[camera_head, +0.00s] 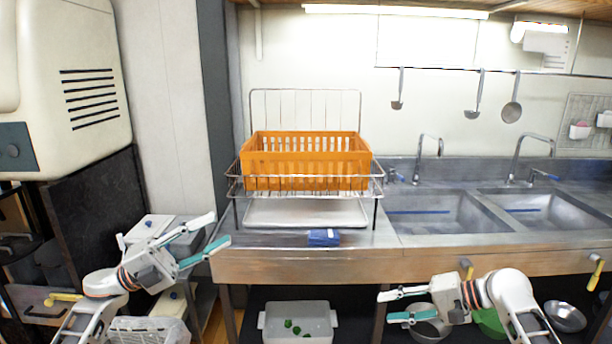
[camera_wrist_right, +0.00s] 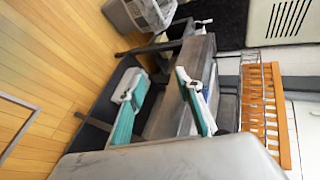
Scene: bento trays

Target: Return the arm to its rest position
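My left gripper (camera_head: 217,229) is open and empty in the head view. Its teal-padded fingers are spread and point right, in front of the counter's left end. My right gripper (camera_head: 384,307) is open and empty, low in front of the counter, with its fingers pointing left. In the right wrist view, the right gripper (camera_wrist_right: 160,82) also shows two spread fingers with nothing between them. Both arms are partly cut off by the bottom edge of the head view.
An orange basket (camera_head: 306,157) sits in a wire rack on the steel counter (camera_head: 300,240). A blue packet (camera_head: 323,238) lies near the front edge. Below are a white bin (camera_head: 298,321) with green pieces and metal bowls (camera_head: 565,316). Sinks (camera_head: 440,211) are to the right.

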